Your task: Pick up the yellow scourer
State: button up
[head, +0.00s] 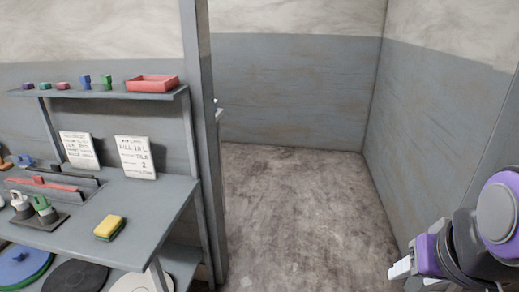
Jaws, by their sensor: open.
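The yellow scourer (110,226) lies flat on the grey shelf top (152,215), near its front edge. It has a yellow upper face and a darker underside. My gripper (400,269) shows at the lower right as pale fingertips, beside my purple and grey arm. It is far to the right of the scourer, over the floor side, and touches nothing that I can see. Its fingers are open, and no object shows between them.
A red tray (152,83) is on the upper shelf. A grey post (204,140) stands at the shelf's right end. The floor (300,215) is clear.

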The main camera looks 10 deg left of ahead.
aim_at(106, 231)
jog(key=i+u, duration=0.5)
jog(key=u, duration=0.15)
jog(key=i+u, duration=0.5)
jog(key=u, duration=0.25)
jog(key=i+l+u, duration=0.1)
jog(key=u, duration=0.25)
jog(key=i+l+u, duration=0.1)
jog(key=u, duration=0.3)
